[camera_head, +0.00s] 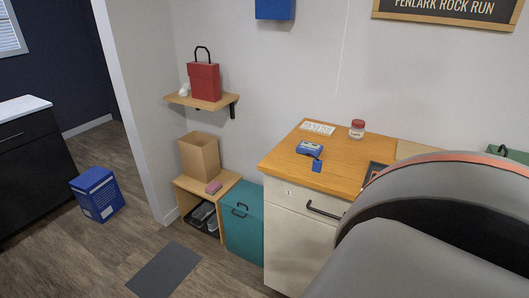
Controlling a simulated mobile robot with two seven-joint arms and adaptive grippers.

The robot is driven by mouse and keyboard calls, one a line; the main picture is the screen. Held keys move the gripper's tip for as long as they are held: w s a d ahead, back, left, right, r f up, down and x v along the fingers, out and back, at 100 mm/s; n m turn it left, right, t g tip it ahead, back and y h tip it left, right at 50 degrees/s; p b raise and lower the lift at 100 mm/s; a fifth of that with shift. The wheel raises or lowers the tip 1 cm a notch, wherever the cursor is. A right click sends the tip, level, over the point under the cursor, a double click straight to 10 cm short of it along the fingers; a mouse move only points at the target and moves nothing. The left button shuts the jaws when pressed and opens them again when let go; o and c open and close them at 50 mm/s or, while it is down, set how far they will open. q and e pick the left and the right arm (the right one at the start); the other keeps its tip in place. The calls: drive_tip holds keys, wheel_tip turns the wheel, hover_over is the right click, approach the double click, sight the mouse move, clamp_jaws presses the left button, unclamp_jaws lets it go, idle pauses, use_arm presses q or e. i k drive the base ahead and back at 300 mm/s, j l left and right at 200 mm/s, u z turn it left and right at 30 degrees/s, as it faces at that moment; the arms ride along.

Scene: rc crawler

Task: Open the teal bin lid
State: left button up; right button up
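The teal bin (243,232) stands on the floor between the small wooden shelf unit and the desk. Its teal top looks shut, and a black handle shows near the upper edge of its front. The desk hides part of its right side. Neither of my grippers is in view. A large grey rounded part with an orange band, likely my own arm, fills the lower right and hides part of the desk.
The wooden desk (285,160) holds a blue device (309,148) and a jar (357,129). The low shelf unit (187,188) holds a cardboard box (198,156). A blue box (97,194) and a grey mat (165,271) are on the floor. Floor before the bin looks clear.

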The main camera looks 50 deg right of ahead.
sight(247, 197)
drive_tip(key=z, duration=1.35)
drive_tip(key=i+j, duration=0.1)
drive_tip(key=i, duration=0.5)
drive_tip(key=i+j+z, duration=0.1)
drive_tip(key=i, duration=0.55)
